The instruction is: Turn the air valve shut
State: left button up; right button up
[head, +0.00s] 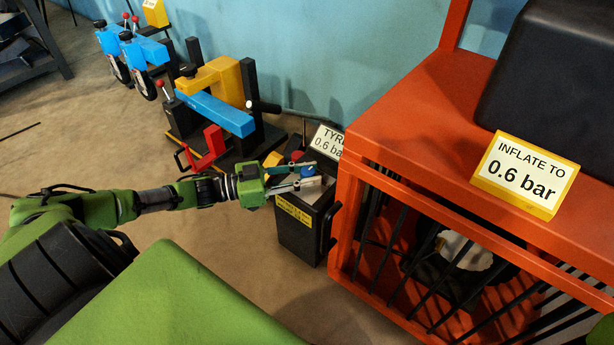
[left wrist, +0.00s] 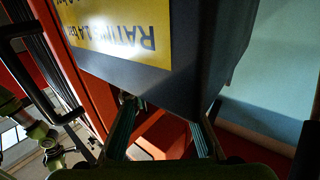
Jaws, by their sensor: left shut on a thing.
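The dark box (head: 296,238) with a yellow label stands on the floor beside the orange frame, with a white sign (head: 328,140) reading about 0.6 bar at its back. My left gripper (head: 312,177) reaches over the top of this box from the left, its fingers closed around a small part there that looks like the air valve. A bit of blue shows by the fingers, but the grip hides most of the part and its turn angle. In the left wrist view both fingers run up to the dark box (left wrist: 205,45), whose yellow label appears upside down. My right gripper is out of view.
The orange barred frame (head: 415,115) stands close on the right, with an "inflate to 0.6 bar" sign (head: 525,175). Behind my arm is a blue, yellow and black stand (head: 215,110) with a red clamp (head: 208,150). Blue machines (head: 135,50) stand further back. Open floor lies left.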

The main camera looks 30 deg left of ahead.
pick_arm(q)
jog(key=shift+r, duration=0.15)
jog(key=o, duration=1.1)
jog(key=shift+w+d, duration=0.1)
jog(key=shift+d, duration=0.05)
jog(key=shift+s+a+f, duration=0.2)
jog(key=shift+s+a, duration=0.1)
jog(key=v, duration=1.1)
jog(key=shift+a+r, duration=0.1)
